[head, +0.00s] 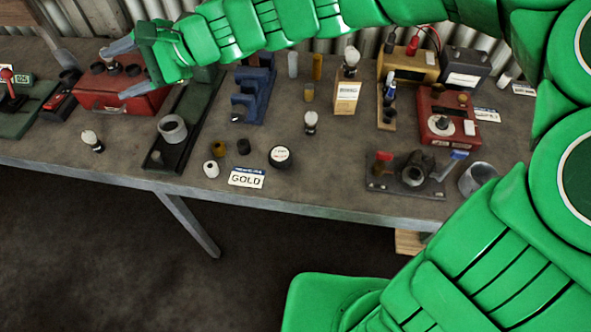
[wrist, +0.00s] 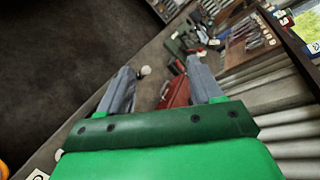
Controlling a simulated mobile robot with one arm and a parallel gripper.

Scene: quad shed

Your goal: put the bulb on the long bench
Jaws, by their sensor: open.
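The long grey bench (head: 45,145) runs across the head view. Three pale-topped bulbs show there: one bulb (head: 91,141) lies near the front edge at left, another bulb (head: 311,121) stands mid-bench, and a third bulb (head: 350,59) is on top of a small cardboard box (head: 346,97). My gripper (head: 127,69) is open and empty over the red toolbox (head: 97,94), behind the left bulb. In the wrist view my gripper (wrist: 160,68) has spread fingers, and a pale round bulb (wrist: 145,70) shows beyond them.
A black tray with a metal ring (head: 172,128), small cylinders, a GOLD sign (head: 246,178) and a round tin (head: 281,157) stand mid-bench. A red device (head: 447,120) and a battery (head: 465,68) are at right. Corrugated wall stands behind. The left front strip is mostly clear.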

